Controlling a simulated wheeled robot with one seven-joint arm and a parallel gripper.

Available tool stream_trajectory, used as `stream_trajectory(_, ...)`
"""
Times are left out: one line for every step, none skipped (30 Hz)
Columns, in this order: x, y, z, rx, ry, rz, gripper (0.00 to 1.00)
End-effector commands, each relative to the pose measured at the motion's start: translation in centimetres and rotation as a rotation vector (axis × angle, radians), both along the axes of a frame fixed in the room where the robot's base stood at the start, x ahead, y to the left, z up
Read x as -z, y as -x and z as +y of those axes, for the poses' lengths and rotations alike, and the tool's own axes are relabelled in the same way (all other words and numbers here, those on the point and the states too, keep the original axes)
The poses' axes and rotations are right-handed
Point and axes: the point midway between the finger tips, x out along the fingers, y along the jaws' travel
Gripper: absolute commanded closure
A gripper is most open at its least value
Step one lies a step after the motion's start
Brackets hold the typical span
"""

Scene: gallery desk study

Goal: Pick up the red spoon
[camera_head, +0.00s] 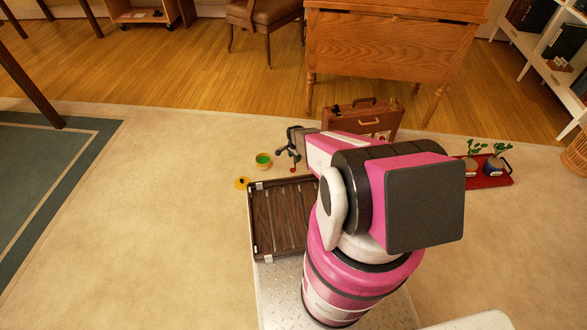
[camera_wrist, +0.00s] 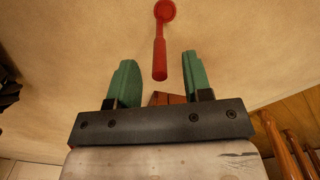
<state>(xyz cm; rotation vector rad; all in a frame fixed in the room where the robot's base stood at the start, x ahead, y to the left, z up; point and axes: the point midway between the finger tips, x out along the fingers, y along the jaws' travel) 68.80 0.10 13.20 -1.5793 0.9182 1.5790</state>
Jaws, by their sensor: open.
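The red spoon (camera_wrist: 160,50) lies on the pale carpet in the wrist view, its round bowl at the top and its handle pointing down toward my jaws. My gripper (camera_wrist: 159,62) is open, with its green fingers on either side of the line of the handle and nothing held. In the picture the handle's end shows between the fingertips; how far below them it lies I cannot tell. In the head view my gripper (camera_head: 290,150) is beyond the dark slatted tray, and a small red bit of the spoon (camera_head: 292,169) shows just below it, mostly hidden.
A brown briefcase (camera_head: 365,120) stands behind my arm, before a wooden desk (camera_head: 392,45). A green-topped pot (camera_head: 264,160) and a yellow item (camera_head: 242,183) are left of my gripper. A red tray (camera_head: 492,181) with potted plants is at right. Carpet at left is clear.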

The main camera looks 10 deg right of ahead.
Motion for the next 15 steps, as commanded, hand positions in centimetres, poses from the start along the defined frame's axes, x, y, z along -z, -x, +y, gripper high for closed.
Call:
stream_trajectory(0.9, -0.1, -0.1, 0.0, 0.0, 0.001, 0.54)
stream_trajectory(1.3, -0.2, -0.1, 0.0, 0.0, 0.0, 0.54)
stream_trajectory(1.9, -0.2, -0.1, 0.0, 0.0, 0.0, 0.54)
stream_trajectory(2.4, -0.1, -0.2, 0.0, 0.0, 0.001, 0.54)
stream_trajectory(2.8, -0.1, -0.1, 0.0, 0.0, 0.001, 0.54)
stream_trajectory(3.3, -0.1, -0.1, 0.0, 0.0, 0.001, 0.54)
stream_trajectory(3.6, -0.1, -0.1, 0.0, 0.0, 0.001, 0.54)
stream_trajectory(3.9, -0.1, -0.1, 0.0, 0.0, 0.001, 0.54)
stream_trajectory(4.0, -0.1, -0.1, 0.0, 0.0, 0.0, 0.54)
stream_trajectory(4.1, -0.1, -0.1, 0.0, 0.0, 0.0, 0.54)
stream_trajectory(4.1, -0.1, -0.1, 0.0, 0.0, 0.0, 0.54)
stream_trajectory(4.1, 0.0, -0.1, 0.0, 0.0, 0.0, 0.54)
stream_trajectory(4.1, 0.0, -0.1, 0.0, 0.0, 0.0, 0.54)
stream_trajectory(4.1, 0.0, -0.1, 0.0, 0.0, 0.0, 0.54)
stream_trajectory(4.1, 0.0, -0.1, 0.0, 0.0, 0.0, 0.54)
